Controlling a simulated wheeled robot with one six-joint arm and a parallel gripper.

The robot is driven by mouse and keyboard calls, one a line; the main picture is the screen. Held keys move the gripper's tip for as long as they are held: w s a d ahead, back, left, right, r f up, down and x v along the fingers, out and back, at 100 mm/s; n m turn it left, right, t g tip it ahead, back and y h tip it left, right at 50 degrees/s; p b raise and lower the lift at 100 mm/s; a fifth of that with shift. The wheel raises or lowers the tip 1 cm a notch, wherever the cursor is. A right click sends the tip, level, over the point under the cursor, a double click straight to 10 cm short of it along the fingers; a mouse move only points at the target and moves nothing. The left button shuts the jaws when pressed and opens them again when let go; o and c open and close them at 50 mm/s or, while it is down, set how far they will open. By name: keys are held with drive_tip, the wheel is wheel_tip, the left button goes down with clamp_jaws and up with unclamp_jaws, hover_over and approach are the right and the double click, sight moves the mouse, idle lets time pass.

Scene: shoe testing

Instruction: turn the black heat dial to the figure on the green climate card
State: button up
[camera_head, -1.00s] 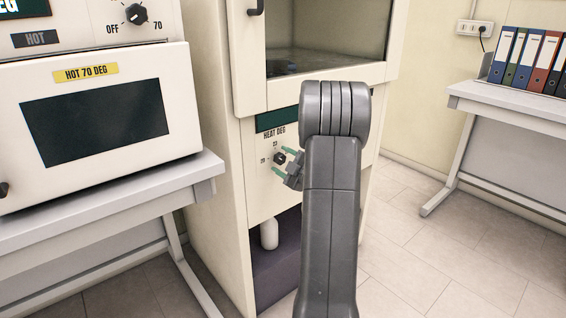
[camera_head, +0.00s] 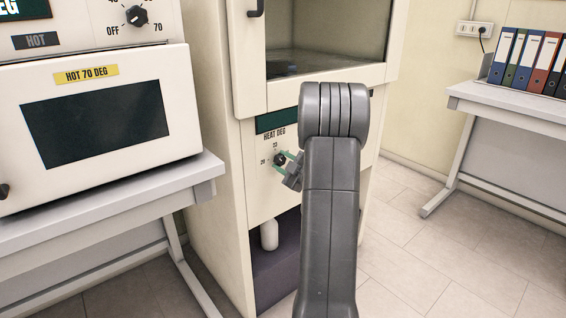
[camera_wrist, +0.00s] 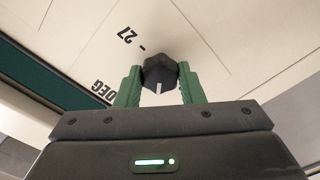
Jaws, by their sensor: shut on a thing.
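The black heat dial (camera_head: 279,159) sits on the cream cabinet front under the words HEAT DEG (camera_head: 274,135). My gripper (camera_head: 283,161) has its green fingers shut on the dial, one on each side. In the wrist view my gripper (camera_wrist: 160,80) holds the dial (camera_wrist: 159,70) between its fingertips. The dial's white pointer line faces the picture bottom there, toward my gripper. A figure 27 (camera_wrist: 126,36) with a tick shows up and left of the dial; other figures are partly hidden or small. I cannot make out a green climate card with a figure.
A dark green panel (camera_head: 272,121) lies above the dial. A cream oven (camera_head: 100,175) labelled HOT 70 DEG stands on a bench (camera_head: 190,178) at left. A bench with binders (camera_head: 525,60) is at right. A white bottle (camera_head: 269,234) sits in the cabinet's lower opening.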

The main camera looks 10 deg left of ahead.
drive_tip(key=m+p, duration=0.1)
drive_tip(key=m, duration=0.3)
drive_tip(key=shift+r, duration=0.1)
drive_tip(key=shift+m+p, duration=0.7)
drive_tip(key=shift+m, duration=1.3)
drive_tip(key=o, duration=1)
drive_tip(key=v, duration=1.4)
drive_tip(key=shift+p, duration=0.4)
drive_tip(key=shift+w+a, duration=0.15)
